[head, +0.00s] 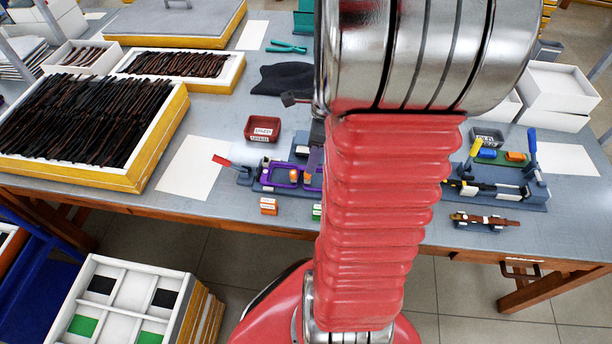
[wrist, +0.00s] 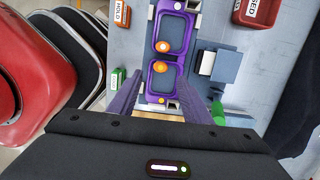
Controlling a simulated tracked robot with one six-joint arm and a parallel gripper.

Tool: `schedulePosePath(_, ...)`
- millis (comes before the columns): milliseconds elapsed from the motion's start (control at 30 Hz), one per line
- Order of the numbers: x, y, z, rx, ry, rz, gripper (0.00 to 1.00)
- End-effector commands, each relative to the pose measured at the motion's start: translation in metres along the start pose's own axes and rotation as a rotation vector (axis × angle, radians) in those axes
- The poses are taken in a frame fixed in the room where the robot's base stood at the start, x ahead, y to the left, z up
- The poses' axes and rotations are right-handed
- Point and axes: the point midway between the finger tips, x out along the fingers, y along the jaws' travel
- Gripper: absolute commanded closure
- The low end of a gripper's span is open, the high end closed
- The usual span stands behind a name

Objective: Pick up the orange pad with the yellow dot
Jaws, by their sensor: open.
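A purple eyeglass frame (head: 284,176) lies in a blue-grey fixture on the table. It also shows in the wrist view (wrist: 178,32), running up the picture. Two small orange pads sit at its middle: an upper pad (wrist: 162,46) and a lower pad (wrist: 161,68). Each has a small pale mark; I cannot tell surely which is the yellow dot. In the head view the orange pads (head: 294,177) are tiny. My gripper (wrist: 160,100) is open, its purple-grey fingers on either side of the frame's lower end, apart from both pads. My arm hides part of the fixture in the head view.
A red labelled tray (head: 262,130) stands behind the fixture. An orange HOLD box (head: 268,206) and a green box (head: 317,212) are near the table's front edge. A red-handled clamp (head: 222,160) is at the left. A second fixture (head: 500,185) lies right of my arm.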

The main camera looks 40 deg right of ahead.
Motion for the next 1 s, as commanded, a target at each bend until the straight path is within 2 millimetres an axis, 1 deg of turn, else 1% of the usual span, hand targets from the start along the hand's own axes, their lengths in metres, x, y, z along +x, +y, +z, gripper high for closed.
schedulePosePath(33,0.007,0.001,0.000,0.000,0.001,0.003,0.56)
schedulePosePath(167,0.015,0.000,0.000,0.000,0.001,0.000,0.56)
schedulePosePath(567,0.018,0.000,0.000,-0.001,0.000,0.001,0.56)
schedulePosePath(667,0.026,0.001,0.001,-0.001,0.000,0.002,0.56)
schedulePosePath(900,0.055,0.000,0.002,-0.003,0.001,0.003,0.56)
schedulePosePath(1000,0.063,0.000,0.002,-0.002,0.001,0.002,0.56)
